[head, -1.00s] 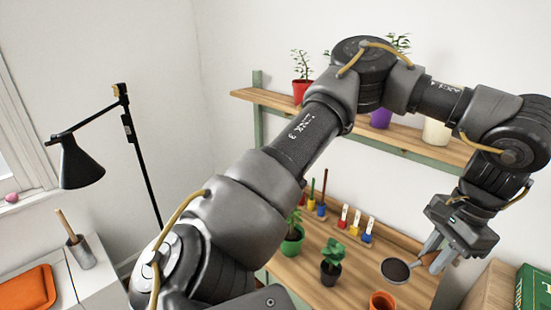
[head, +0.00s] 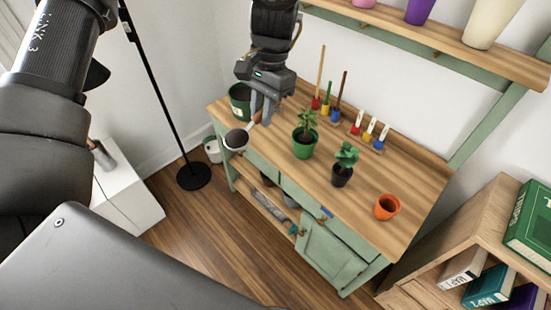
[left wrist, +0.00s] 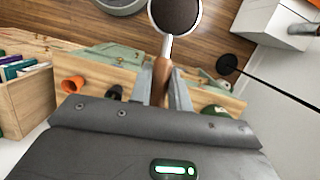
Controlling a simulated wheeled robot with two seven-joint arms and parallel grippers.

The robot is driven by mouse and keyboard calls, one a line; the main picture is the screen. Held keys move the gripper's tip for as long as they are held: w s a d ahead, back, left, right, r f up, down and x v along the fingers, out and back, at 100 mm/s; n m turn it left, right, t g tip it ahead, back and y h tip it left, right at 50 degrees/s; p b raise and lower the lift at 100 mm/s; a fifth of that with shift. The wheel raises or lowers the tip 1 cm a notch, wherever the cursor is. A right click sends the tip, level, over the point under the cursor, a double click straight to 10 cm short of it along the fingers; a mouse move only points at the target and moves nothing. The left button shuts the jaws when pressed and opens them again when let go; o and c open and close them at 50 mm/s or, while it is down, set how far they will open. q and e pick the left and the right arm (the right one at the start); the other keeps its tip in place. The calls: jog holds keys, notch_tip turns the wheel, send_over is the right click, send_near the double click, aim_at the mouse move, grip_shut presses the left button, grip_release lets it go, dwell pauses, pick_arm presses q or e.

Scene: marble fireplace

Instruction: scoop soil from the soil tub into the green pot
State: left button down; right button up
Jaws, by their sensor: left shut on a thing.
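My left gripper (head: 264,116) is shut on the wooden handle of a scoop (head: 236,140), held above the left front corner of the bench. The scoop's round bowl holds dark brown, soil-like material, also seen in the left wrist view (left wrist: 176,14). A green pot (head: 239,92) with a dark inside stands at the bench's left end, just behind the gripper and partly hidden by it. A second green pot (head: 304,148) holds a plant. A pale tub (head: 212,150) stands on the floor by the bench's left end; its contents are unclear. My right gripper is out of view.
The wooden bench (head: 340,208) also carries a small dark pot (head: 343,174) with a plant, an orange pot (head: 387,206) and upright coloured-tipped tools (head: 326,104). A lamp base (head: 193,176) stands on the floor at left. A bookcase (head: 470,225) is at right.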

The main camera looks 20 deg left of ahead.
pick_arm(q)
jog(key=shift+w+d+f+m, duration=0.1)
jog(key=shift+w+f+m, duration=0.1)
jog(key=shift+m, duration=0.1)
jog(key=w+d+f+m+t+p, duration=0.2)
jog(key=f+m+p, duration=0.5)
jog(key=f+m, duration=0.4)
jog(key=w+d+f+m+t+p, duration=0.3)
jog(key=f+m+p, duration=0.4)
jog(key=m, duration=1.2)
notch_tip(320, 180, down, 4)
jog(key=shift+w+d+r+t, duration=0.1)
jog(key=shift+w+d+t, duration=0.25)
jog(key=shift+d, duration=0.3)
jog(key=shift+w, duration=0.15)
